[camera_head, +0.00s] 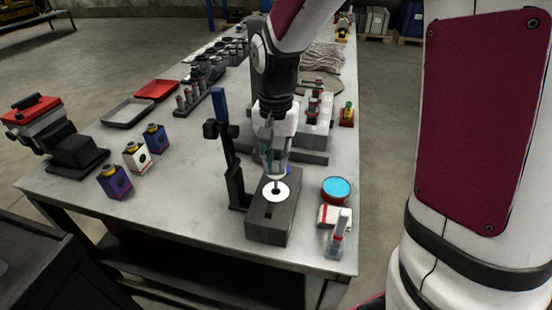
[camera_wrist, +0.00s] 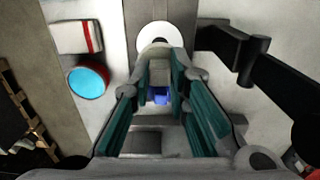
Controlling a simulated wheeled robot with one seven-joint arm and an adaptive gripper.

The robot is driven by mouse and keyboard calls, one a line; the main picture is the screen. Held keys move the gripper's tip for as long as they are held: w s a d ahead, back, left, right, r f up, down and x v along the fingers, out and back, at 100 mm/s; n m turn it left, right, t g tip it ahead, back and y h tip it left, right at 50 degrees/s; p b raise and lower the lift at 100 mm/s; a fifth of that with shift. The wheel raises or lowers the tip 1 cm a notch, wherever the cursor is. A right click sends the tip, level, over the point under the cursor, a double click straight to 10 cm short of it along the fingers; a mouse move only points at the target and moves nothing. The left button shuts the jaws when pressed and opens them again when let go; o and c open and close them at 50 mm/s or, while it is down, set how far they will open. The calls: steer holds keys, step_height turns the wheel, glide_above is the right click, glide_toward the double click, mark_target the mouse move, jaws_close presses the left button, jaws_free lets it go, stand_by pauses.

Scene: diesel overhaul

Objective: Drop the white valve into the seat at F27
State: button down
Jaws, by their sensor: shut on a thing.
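The white valve (camera_head: 276,193) shows as a pale disc with a dark centre, over the top of a dark grey block (camera_head: 268,226) near the bench's front right. My gripper (camera_head: 275,172) points down from above and is shut on the valve's upright stem. In the wrist view the white disc (camera_wrist: 160,36) lies just beyond the fingertips (camera_wrist: 160,62). I cannot tell whether the disc touches the block. No F27 mark is legible, and the seat is not clearly visible. A small blue piece (camera_wrist: 161,96) shows between the fingers.
A black upright stand with a blue top (camera_head: 220,105) rises close left of my gripper. A cyan-topped round tin (camera_head: 337,187) and a red-and-white box (camera_head: 329,216) are at right. Several coloured boxes (camera_head: 136,157) stand left.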

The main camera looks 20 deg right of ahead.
steer(key=shift+f, duration=0.75)
stand_by(0.9)
steer(key=shift+f+b, duration=0.3)
steer(key=shift+f, duration=0.05)
steer(key=shift+f+b, duration=0.65)
steer(key=shift+f, duration=1.45)
stand_by(1.2)
steer(key=c, duration=1.1)
jaws_free()
steer(key=shift+o, duration=0.2)
steer(key=shift+r+p, duration=2.45)
steer(key=shift+r, duration=1.55)
